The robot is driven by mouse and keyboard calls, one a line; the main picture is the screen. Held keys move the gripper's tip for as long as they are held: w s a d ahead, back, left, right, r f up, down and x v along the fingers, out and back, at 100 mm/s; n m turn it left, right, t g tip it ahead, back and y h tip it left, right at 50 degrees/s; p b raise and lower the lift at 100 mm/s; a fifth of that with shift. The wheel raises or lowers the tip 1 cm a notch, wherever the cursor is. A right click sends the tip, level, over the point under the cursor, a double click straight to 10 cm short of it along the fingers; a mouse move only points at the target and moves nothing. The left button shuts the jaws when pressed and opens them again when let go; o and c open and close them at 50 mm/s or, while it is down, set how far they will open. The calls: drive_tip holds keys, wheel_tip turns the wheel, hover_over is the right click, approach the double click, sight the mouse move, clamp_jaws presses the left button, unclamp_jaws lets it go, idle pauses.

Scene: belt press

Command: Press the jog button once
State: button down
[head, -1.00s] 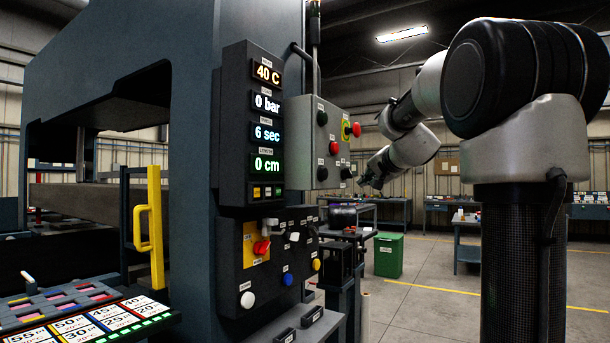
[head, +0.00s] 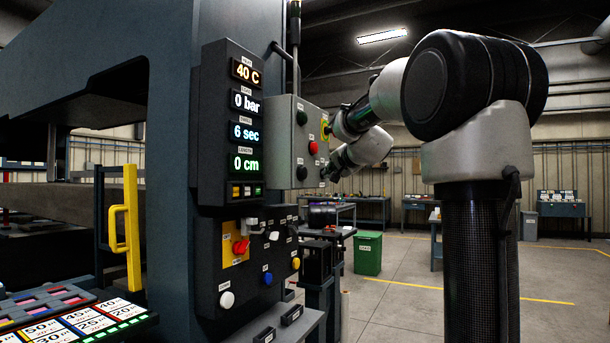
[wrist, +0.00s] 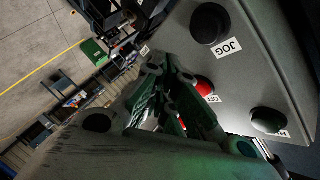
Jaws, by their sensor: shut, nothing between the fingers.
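The jog button (wrist: 210,22) is a round black button with a JOG label beside it, at the top of the wrist view on a grey control box. In the head view the control box (head: 283,140) hangs on the side of the press; its labels are too small to tell which button is jog. My gripper (wrist: 172,75) is shut and empty, left of and below the jog button in the wrist view. It looks apart from the jog button there. In the head view my gripper (head: 328,174) is at the box's lower right edge.
A display column (head: 230,125) stands left of the box. A lower panel (head: 258,260) carries several knobs. A green bin (head: 368,253) stands on open floor.

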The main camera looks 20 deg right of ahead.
drive_tip(key=shift+w+a, duration=0.7)
drive_tip(key=shift+w, duration=0.2)
drive_tip(key=shift+w+a, duration=0.7)
drive_tip(key=shift+w, duration=0.15)
drive_tip(key=shift+w+a, duration=0.25)
drive_tip(key=shift+w, duration=0.1)
drive_tip(key=shift+w+a, duration=0.3)
drive_tip(key=shift+w, duration=0.1)
idle(0.9)
drive_tip(key=shift+s+d, duration=0.55)
drive_tip(key=shift+s, duration=0.2)
drive_tip(key=shift+s+d, duration=0.75)
drive_tip(key=shift+s, duration=0.25)
drive_tip(key=shift+s+d, duration=0.75)
drive_tip(key=shift+s, duration=0.2)
